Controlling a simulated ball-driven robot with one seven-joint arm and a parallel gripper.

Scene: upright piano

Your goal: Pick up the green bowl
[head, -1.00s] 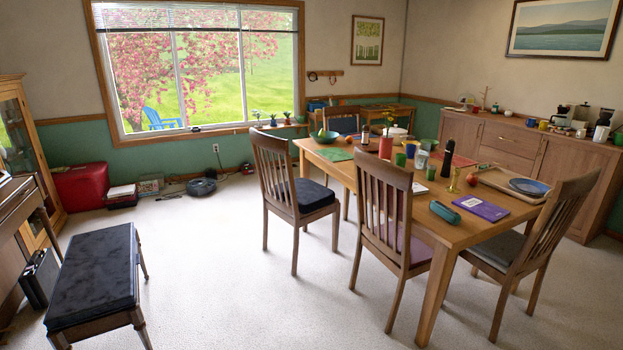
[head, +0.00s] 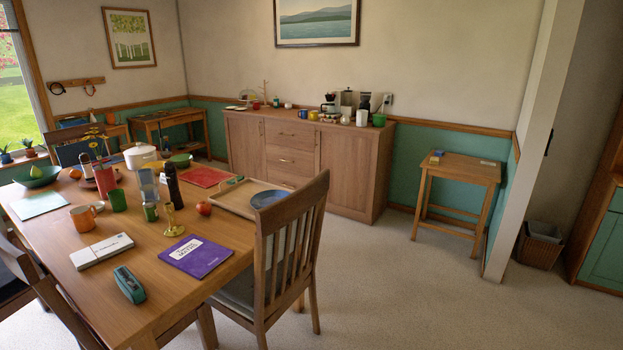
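A dark green bowl (head: 30,180) with a yellow-green fruit in it stands at the far left of the dining table (head: 150,270). A second, smaller green bowl (head: 181,160) stands at the table's far edge, behind the dark bottle. A small green container (head: 379,120), perhaps a bowl or cup, stands at the right end of the sideboard (head: 343,165). I cannot tell from the view which green bowl the task means. My gripper is not in view.
Wooden chairs surround the table; one chair (head: 290,235) stands at its right side. A small side table (head: 455,190) stands by the wall, with a waste basket (head: 540,245) beyond the white post. The carpet (head: 420,300) at right is clear.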

